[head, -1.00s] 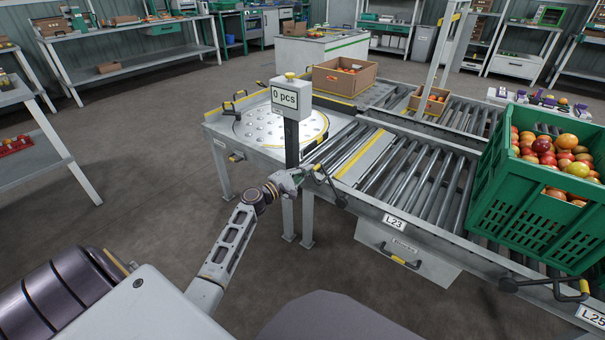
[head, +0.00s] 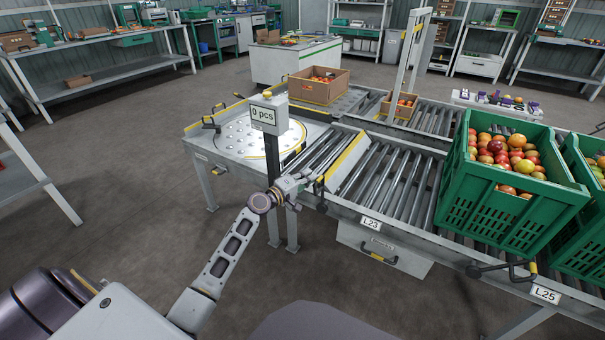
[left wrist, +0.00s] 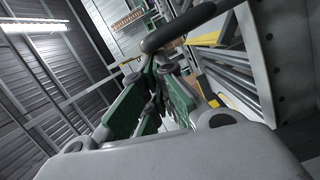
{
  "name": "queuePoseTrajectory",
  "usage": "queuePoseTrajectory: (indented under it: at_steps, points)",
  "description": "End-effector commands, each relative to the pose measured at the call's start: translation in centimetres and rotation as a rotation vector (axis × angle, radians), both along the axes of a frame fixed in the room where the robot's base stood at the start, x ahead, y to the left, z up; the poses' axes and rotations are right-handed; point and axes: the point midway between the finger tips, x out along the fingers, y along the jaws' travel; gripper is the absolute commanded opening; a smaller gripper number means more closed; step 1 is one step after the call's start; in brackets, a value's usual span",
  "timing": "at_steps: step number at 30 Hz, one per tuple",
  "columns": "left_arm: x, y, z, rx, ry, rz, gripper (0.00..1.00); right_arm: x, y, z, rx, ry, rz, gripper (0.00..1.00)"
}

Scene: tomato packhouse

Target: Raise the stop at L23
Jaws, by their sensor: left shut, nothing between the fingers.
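The L23 label (head: 371,223) is on the front rail of the roller conveyor. Left of it, the stop (head: 350,163), a grey plate with yellow edging, stands tilted up above the rollers. Its lever (head: 321,192), dark with some yellow, is at the front rail beside my left gripper (head: 303,181). The gripper is shut and empty; whether it touches the lever cannot be told. In the left wrist view, the green-padded fingers (left wrist: 152,95) are close together below a dark curved bar (left wrist: 180,27), apparently the lever. My right gripper is not in view.
A post with a "0 pcs" display (head: 264,116) stands close behind my left gripper. Green crates, one full of tomatoes (head: 510,190), stand on the conveyor to the right. Another lever (head: 500,268) sticks out near the L25 label (head: 545,294). Open floor lies left.

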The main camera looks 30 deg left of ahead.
Motion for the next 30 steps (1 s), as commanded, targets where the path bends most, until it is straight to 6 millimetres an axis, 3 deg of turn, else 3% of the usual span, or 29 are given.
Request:
queuePoseTrajectory:
  at_steps: [11, 30]
  points:
    - [-0.2, -1.8, 0.4, 0.101, -0.007, -0.001, 0.00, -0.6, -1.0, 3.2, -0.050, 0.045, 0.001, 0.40]
    - [-0.5, -5.5, 0.7, 0.304, -0.023, -0.001, 0.00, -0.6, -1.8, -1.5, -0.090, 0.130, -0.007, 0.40]
